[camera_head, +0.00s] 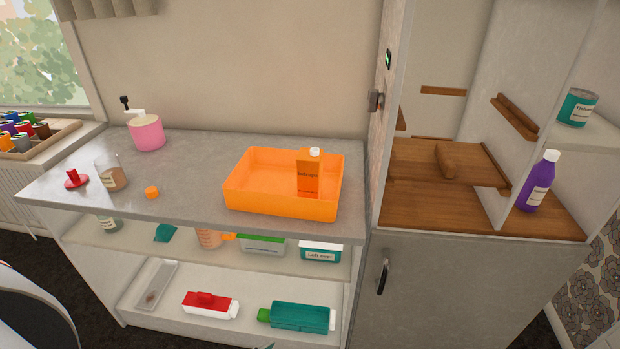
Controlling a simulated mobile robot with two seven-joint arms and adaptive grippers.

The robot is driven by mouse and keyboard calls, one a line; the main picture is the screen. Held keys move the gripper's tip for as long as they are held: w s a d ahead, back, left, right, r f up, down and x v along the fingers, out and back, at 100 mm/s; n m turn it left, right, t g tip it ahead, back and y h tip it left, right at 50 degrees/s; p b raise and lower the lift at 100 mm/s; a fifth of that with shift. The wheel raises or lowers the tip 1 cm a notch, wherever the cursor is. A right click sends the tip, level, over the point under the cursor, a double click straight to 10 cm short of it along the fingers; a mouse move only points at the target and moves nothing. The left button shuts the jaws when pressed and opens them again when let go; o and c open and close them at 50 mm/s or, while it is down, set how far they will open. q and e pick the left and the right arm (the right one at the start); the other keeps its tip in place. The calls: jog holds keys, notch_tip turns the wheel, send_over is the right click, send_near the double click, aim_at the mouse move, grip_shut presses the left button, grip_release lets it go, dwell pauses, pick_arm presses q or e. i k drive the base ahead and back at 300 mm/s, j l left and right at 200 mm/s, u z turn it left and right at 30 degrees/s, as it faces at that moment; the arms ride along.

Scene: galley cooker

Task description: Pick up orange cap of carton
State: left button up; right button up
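A small orange cap (152,192) lies on the grey countertop, near its front edge, to the right of a glass jar. It stands apart from the things around it. An orange carton (308,178) with a white cap on top stands upright in an orange tray (270,206) on the same counter.
A jar (112,176) and a red lid (76,179) stand left of the cap; a pink grinder (147,132) is behind. The counter (195,180) is clear between cap and tray. Shelves below hold bottles and boxes. A wooden-shelved cabinet (460,265) stands right.

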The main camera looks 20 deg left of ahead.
aim_at(152, 192)
jog(key=u, duration=1.7)
jog(key=j+z, duration=0.1)
jog(key=z, duration=0.25)
jog(key=i+j+z, duration=0.1)
jog(key=z, duration=0.3)
jog(key=j+z, duration=0.6)
jog(key=j, duration=0.15)
jog(key=j+z, duration=0.3)
jog(key=j, duration=0.65)
jog(key=k+j+z, duration=0.15)
jog(key=j, duration=0.3)
